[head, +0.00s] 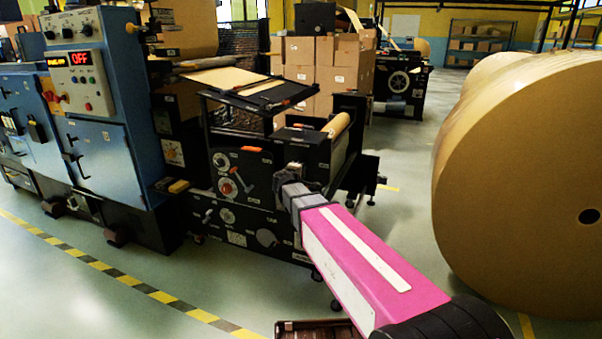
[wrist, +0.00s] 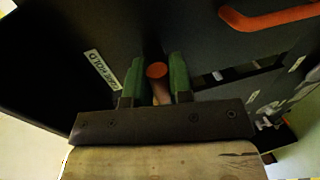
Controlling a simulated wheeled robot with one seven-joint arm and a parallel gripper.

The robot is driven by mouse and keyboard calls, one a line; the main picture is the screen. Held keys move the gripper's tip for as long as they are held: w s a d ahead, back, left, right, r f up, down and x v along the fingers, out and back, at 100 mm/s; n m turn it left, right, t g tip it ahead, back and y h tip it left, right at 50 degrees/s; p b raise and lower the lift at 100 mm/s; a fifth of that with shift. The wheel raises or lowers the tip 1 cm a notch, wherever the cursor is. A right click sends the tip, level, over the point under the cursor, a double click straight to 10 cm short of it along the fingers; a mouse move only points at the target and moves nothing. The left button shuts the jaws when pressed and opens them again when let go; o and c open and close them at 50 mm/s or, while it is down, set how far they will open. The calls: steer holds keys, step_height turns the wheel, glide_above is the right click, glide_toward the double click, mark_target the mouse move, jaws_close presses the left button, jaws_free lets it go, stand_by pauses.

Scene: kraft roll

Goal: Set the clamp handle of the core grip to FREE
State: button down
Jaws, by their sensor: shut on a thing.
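In the wrist view, a handle with a round orange-red end (wrist: 157,70) stands between the two green fingers of my gripper (wrist: 156,84). The fingers are shut on it, one on each side. I take it to be the clamp handle. A pale label (wrist: 102,70) to its left seems to read HOLD at one end; the rest is hard to read. In the head view, my gripper (head: 291,172) is against the upper right of the black machine's side panel (head: 262,165). There my wrist hides the handle, and its setting cannot be read.
An orange bar (wrist: 268,19) curves across the upper right of the wrist view. In the head view, a blue cabinet (head: 98,140) with a red OFF display stands left, and a large kraft roll (head: 520,170) stands right. Cartons (head: 318,52) are stacked behind. The front floor is mostly clear.

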steer(key=c, duration=1.1)
jaws_free()
steer(key=shift+o, duration=0.2)
steer(key=v, duration=1)
steer(key=shift+s+a, duration=0.2)
steer(key=shift+s, duration=0.15)
steer(key=s+d+f+m+g, duration=0.3)
steer(key=d+f+m+g, duration=0.15)
steer(key=d+f, duration=0.45)
steer(key=s+d+f+m+g+y, duration=0.3)
steer(key=s+d+f+m+g, duration=0.1)
steer(key=s, duration=0.4)
steer(key=s+d+f+m+g+y, duration=0.3)
steer(key=s+d+f+m+g, duration=0.1)
steer(key=s+f, duration=0.4)
steer(key=shift+d+f+g, duration=0.8)
steer(key=shift+g, duration=0.15)
